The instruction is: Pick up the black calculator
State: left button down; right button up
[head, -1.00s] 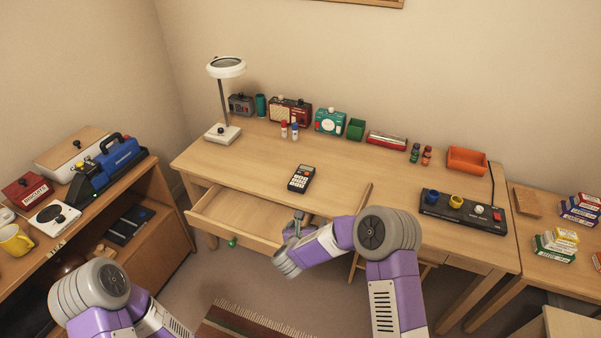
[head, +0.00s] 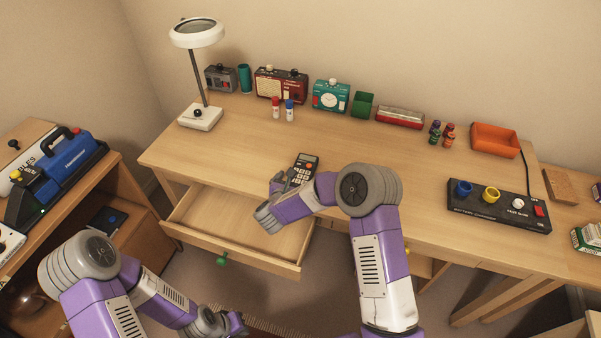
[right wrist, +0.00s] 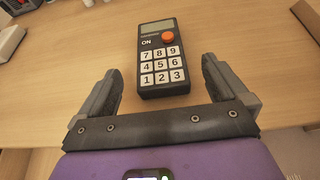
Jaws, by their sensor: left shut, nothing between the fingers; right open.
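The black calculator (head: 305,165) lies flat on the desk near its front edge, above the open drawer. In the right wrist view the calculator (right wrist: 160,58) has white number keys and an orange button, and it lies ahead of the fingers. My right gripper (head: 280,180) is at the calculator's near left side in the head view, and my arm hides the calculator's lower part. In the right wrist view my right gripper (right wrist: 162,85) is open, one finger to each side of the calculator's near end, with nothing gripped. My left gripper (head: 238,325) is low at the bottom, shut and empty.
The drawer (head: 240,225) stands open below the desk (head: 400,150). A battery charger (head: 500,208) is at the right. The desk around the calculator is clear.

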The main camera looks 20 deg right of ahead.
aim_at(302, 170)
jog(key=shift+w+d+f, duration=0.1)
jog(key=shift+w+f, duration=0.25)
jog(key=shift+f, duration=0.2)
jog(key=b+x, duration=0.1)
jog(key=x, duration=0.2)
jog(key=b+x, duration=0.1)
jog(key=x, duration=0.3)
jog(key=shift+w+d+r, duration=0.1)
jog(key=shift+d+r, duration=0.05)
jog(key=shift+r, duration=0.05)
jog(key=shift+c, duration=0.2)
jog(key=shift+r, duration=0.1)
jog(key=c, duration=0.9)
